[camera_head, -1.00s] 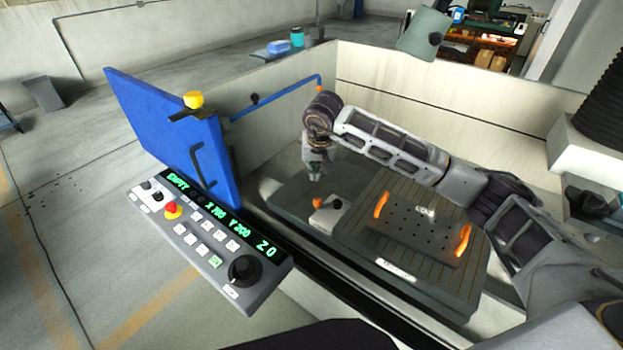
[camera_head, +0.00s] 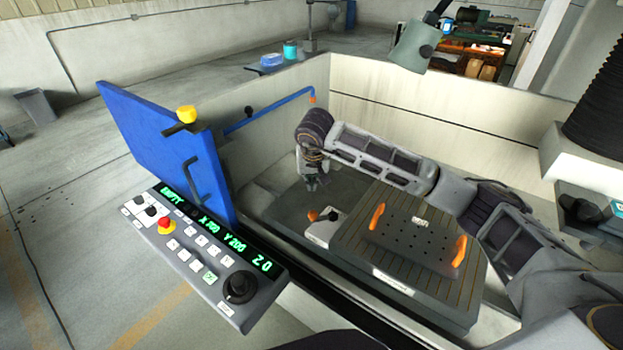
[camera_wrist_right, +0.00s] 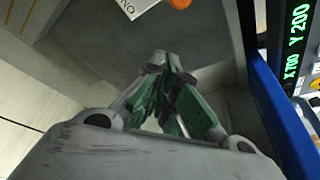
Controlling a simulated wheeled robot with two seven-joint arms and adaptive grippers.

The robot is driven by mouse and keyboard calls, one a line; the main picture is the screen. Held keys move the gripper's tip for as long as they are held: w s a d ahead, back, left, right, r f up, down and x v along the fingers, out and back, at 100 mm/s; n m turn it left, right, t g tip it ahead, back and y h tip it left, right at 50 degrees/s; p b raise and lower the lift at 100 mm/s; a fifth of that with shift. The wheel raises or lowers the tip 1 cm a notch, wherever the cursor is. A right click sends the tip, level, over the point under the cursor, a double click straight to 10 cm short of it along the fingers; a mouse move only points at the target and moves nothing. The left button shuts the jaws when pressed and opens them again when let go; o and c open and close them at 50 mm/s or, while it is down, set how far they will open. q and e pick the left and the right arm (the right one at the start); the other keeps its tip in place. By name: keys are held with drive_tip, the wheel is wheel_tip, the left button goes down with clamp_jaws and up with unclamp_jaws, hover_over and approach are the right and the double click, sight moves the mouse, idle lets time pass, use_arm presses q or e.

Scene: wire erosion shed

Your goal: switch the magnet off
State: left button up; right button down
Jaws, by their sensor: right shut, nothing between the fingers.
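A pale block (camera_head: 320,231) with a black knob (camera_head: 333,216) stands at the left of the slotted work table in the tank. It looks like the magnet's switch. A small orange end (camera_head: 313,215) shows at its left. In the right wrist view an orange piece (camera_wrist_right: 180,3) and a white label (camera_wrist_right: 136,5), lettered like an inverted "ON", show at the top edge. My right gripper (camera_head: 311,186) is shut and empty, pointing down above and behind the block, apart from it. Its green-padded fingers (camera_wrist_right: 168,72) meet in the wrist view. My left gripper is out of view.
The slotted table (camera_head: 385,262) carries a perforated plate with orange handles (camera_head: 376,217). Pale tank walls (camera_head: 430,113) surround it. A blue door (camera_head: 165,140) and control panel (camera_head: 215,268) stand at the left. A lamp (camera_head: 411,46) hangs at the back.

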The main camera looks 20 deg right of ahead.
sight(324, 215)
drive_tip(key=x, duration=0.7)
drive_tip(key=shift+f+p, duration=0.2)
drive_tip(key=shift+p, duration=0.2)
drive_tip(key=shift+s+a+p, duration=0.2)
drive_tip(key=shift+s+p, duration=0.15)
drive_tip(key=shift+s, duration=0.5)
drive_tip(key=shift+s+a+f+p, duration=0.1)
drive_tip(key=shift+s+p, duration=0.1)
drive_tip(key=shift+s, duration=0.3)
drive_tip(key=shift+s+a+p, duration=0.1)
drive_tip(key=shift+s+p, duration=0.05)
drive_tip(key=shift+s, duration=0.35)
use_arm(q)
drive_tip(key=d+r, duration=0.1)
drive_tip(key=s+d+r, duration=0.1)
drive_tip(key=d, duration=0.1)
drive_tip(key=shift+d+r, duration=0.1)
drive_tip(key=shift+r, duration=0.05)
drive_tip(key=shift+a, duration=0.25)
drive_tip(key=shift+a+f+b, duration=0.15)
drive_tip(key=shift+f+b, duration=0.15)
use_arm(e)
drive_tip(key=shift+s, duration=0.15)
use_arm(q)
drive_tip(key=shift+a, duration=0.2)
use_arm(e)
drive_tip(key=shift+a+n, duration=0.1)
drive_tip(key=shift+n, duration=0.2)
